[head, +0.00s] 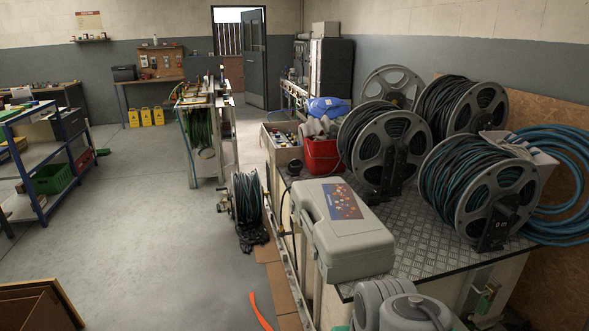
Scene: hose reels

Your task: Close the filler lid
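A grey rounded plastic body (415,314) with a raised round top and a thin dark line across it shows at the bottom edge, right of centre. Its lower part is cut off by the frame. I cannot tell whether its round top is the filler lid, or whether a lid there is open or shut. A ribbed grey reel-like part (372,300) sits directly to its left. No other filler lid can be made out. My gripper is not in view.
A closed grey case (340,247) lies on the metal-plate bench (430,250), beside several hose reels (480,190). A red bucket (321,156) stands behind. A floor reel (247,200) is left of the bench. The concrete floor (150,215) is mostly clear; a brown panel (38,306) is bottom left.

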